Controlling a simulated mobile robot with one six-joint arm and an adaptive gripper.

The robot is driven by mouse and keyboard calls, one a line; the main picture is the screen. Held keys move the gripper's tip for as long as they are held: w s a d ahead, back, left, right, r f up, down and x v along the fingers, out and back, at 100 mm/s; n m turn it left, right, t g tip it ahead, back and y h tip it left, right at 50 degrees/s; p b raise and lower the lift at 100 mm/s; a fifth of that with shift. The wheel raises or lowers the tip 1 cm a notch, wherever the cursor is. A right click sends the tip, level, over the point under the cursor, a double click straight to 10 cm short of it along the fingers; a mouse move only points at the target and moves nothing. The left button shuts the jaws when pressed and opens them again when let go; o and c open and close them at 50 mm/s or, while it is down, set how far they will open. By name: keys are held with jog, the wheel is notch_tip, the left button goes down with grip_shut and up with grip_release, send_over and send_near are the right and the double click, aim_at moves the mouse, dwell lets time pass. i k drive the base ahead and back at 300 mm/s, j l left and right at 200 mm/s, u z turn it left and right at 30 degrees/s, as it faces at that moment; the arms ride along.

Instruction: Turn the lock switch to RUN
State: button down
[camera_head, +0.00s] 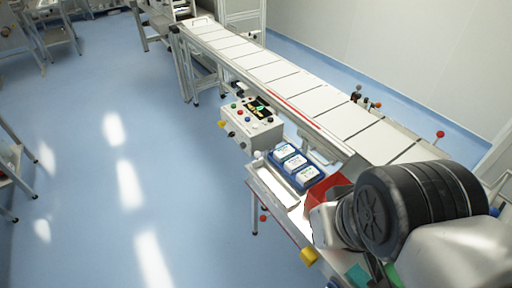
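A white control box (258,134) stands beside the conveyor, near the middle of the view. Its top has a dark display with yellow and green marks (262,104) and several small coloured buttons. A yellow knob (222,124) and a black knob (231,133) stick out from its left side. I cannot tell which control is the lock switch, nor read its position or a RUN label. My arm, with a large black round joint, fills the lower right, apart from the box. My gripper's fingers do not show.
A long white conveyor (290,84) runs from the upper left to the lower right behind the box. Blue trays with white packs (293,161) and an empty pale tray (270,186) lie near my arm. The blue floor (80,140) to the left is open.

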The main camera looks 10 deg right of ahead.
aim_at(222, 124)
jog(key=i+j+u, duration=0.25)
jog(key=i+j, duration=0.15)
jog(key=i, duration=0.3)
jog(key=i+j+u, duration=0.25)
jog(key=i, duration=0.45)
jog(key=i+u, duration=0.3)
jog(key=i, duration=0.45)
